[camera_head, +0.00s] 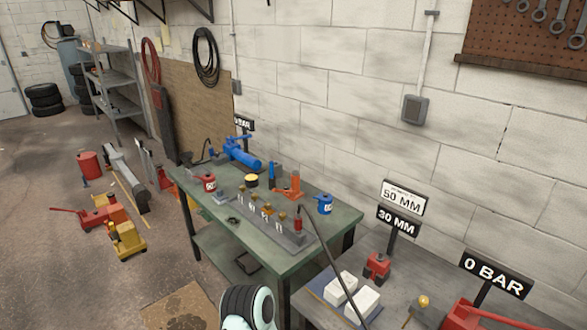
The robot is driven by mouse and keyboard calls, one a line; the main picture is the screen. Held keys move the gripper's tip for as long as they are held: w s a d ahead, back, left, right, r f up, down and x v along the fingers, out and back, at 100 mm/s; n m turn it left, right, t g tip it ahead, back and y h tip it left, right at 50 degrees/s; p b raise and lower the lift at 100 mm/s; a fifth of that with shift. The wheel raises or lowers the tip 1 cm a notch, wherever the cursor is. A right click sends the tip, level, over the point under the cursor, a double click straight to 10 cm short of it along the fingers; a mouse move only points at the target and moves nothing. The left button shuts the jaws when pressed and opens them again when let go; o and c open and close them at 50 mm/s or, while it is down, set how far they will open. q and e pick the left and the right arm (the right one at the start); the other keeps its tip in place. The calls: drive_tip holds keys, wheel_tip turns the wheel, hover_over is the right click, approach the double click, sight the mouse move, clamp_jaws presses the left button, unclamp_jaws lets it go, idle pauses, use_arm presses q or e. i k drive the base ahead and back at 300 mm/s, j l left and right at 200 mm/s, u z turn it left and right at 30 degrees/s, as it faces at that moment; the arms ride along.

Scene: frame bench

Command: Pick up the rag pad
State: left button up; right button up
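Two white, block-like pads, one (340,289) beside the other (361,304), lie on a flat blue sheet (318,285) on the grey bench at the lower right. Either could be the rag pad; I cannot tell for certain. A small dark patch (233,220) on the green table is too small to identify. A white and black ribbed part of my own arm shows at the bottom edge, left of the grey bench. Neither of my grippers is in view.
The green table (214,229) holds a blue tool (237,153), red and blue containers and a grey block (262,224) with brass fittings. A thin dark rod rises across the grey bench near the pads. A red item (377,267) and signs stand behind them.

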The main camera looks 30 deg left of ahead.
sight(219, 197)
drive_tip(key=i+j+z, duration=0.1)
drive_tip(key=j, duration=0.7)
drive_tip(key=i+j, duration=0.15)
drive_tip(key=j, duration=0.65)
drive_tip(key=i+j+z, duration=0.15)
drive_tip(key=j, duration=1.5)
drive_tip(key=i+z, duration=0.05)
